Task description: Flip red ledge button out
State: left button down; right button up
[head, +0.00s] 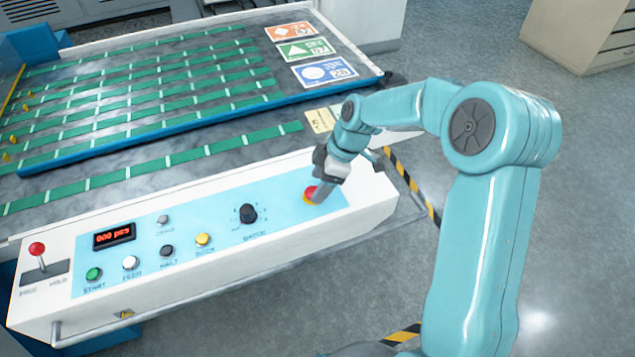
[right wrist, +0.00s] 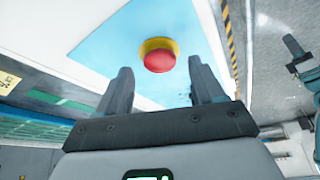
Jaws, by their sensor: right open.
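The red button (head: 310,193) sits in a yellow collar at the right end of the pale blue panel on the white control ledge (head: 372,200). In the right wrist view the red button (right wrist: 159,61) and its yellow collar show whole, between and beyond the two fingertips. My right gripper (head: 321,190) is above the ledge at the button and partly covers it in the head view. In the right wrist view my right gripper (right wrist: 163,82) is open, its dark fingers apart with nothing between them. I cannot tell if a finger touches the button. My left gripper is not in view.
The ledge also carries a black knob (head: 248,214), a yellow button (head: 203,240), a green button (head: 94,274), a red-topped lever (head: 37,250) and a display (head: 114,236). Behind lies a grey table (head: 110,180) with green strips. Open floor is at the right.

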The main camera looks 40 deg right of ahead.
jog(key=shift+w+a+f, duration=0.1)
jog(key=shift+a+f, duration=0.2)
jog(key=shift+f, duration=0.35)
grip_shut()
jog(key=shift+w+r, duration=0.1)
jog(key=shift+r, duration=0.55)
grip_release()
jog(key=shift+d+r, duration=0.15)
jog(key=shift+r, duration=0.1)
jog(key=v, duration=1.6)
jog(key=shift+b, duration=0.4)
